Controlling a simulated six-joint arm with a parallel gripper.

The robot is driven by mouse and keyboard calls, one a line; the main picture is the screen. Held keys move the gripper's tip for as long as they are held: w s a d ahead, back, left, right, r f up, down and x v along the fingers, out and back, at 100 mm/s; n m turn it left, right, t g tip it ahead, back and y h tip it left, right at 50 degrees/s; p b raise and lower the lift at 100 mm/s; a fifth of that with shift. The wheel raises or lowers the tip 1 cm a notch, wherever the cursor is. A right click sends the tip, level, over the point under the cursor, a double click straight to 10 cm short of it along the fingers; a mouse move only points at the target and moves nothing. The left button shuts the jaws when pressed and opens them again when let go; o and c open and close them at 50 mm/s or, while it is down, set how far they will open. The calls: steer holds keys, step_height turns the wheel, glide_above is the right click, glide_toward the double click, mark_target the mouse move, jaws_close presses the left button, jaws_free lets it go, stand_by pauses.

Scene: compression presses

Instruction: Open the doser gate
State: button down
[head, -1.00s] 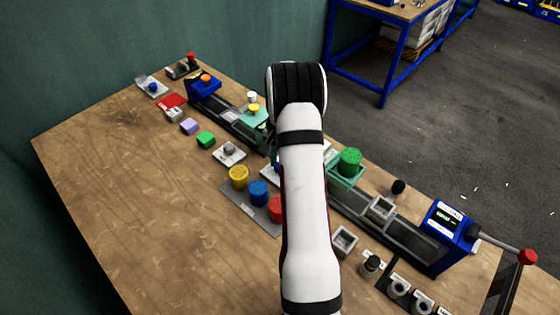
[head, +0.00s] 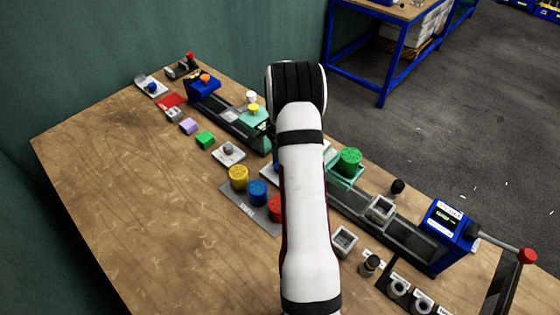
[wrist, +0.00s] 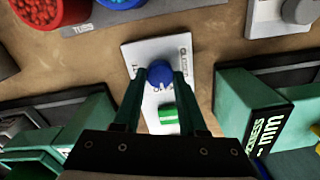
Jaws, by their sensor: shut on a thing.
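In the wrist view my gripper (wrist: 160,78) has its two dark green fingers on either side of a round blue knob (wrist: 159,70), shut on it. The knob has a small white mark and sits on a white plate (wrist: 143,52) with printed lettering, too small to read surely. A small green piece (wrist: 168,114) lies on the same plate, between the fingers and nearer the palm. In the head view my arm hides the gripper and the knob. A green container heaped with green material (head: 348,161) stands just right of my arm.
Yellow, blue and red tubs (head: 258,193) stand on a grey mat left of my arm. A blue press (head: 449,232) with a red-tipped lever is at the right. Green housings (wrist: 240,105) flank the fingers closely. The table's left part is clear.

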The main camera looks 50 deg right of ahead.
steer(key=shift+c, duration=2.3)
jaws_free()
step_height(320, 180, up, 16)
steer(key=shift+f, duration=0.1)
